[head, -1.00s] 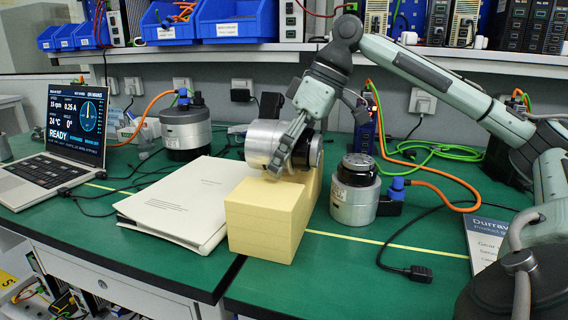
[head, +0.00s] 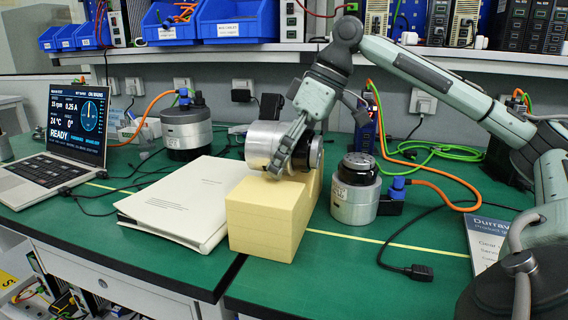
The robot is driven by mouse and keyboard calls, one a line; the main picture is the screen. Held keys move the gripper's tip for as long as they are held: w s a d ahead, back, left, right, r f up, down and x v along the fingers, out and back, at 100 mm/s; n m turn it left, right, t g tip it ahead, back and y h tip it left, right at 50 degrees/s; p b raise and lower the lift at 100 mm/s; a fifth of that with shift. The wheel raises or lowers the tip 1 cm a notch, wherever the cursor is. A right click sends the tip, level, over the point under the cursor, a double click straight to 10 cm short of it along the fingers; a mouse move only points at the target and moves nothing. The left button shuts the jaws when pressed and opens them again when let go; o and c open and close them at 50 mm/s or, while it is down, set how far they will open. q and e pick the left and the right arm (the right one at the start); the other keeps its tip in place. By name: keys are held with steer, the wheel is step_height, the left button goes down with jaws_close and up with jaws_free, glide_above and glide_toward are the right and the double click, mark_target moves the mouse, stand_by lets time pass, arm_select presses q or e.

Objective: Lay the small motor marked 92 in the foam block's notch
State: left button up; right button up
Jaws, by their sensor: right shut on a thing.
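A silver cylindrical motor (head: 262,143) lies on its side at the back part of the yellow foam block (head: 268,222). My right gripper (head: 281,168) comes down from above and is shut on this motor. The notch is mostly hidden behind the motor and the block's front part, so I cannot tell how fully the motor rests in it. No number 92 is readable on it. A second silver motor with a black top (head: 355,190) stands upright to the right of the block. My left gripper is not in view.
A white binder (head: 180,198) lies left of the block, with an open laptop (head: 62,140) beyond it. A larger motor (head: 186,130) stands behind the binder. Orange and black cables (head: 440,194) run over the right side.

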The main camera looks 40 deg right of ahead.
steer(key=shift+f, duration=0.55)
steer(key=o, duration=1.8)
steer(key=shift+w+d+f, duration=0.1)
steer(key=shift+o, duration=0.2)
steer(key=shift+c, duration=0.3)
steer(key=shift+o, duration=0.3)
steer(key=shift+d+r, duration=0.1)
steer(key=shift+r, duration=0.1)
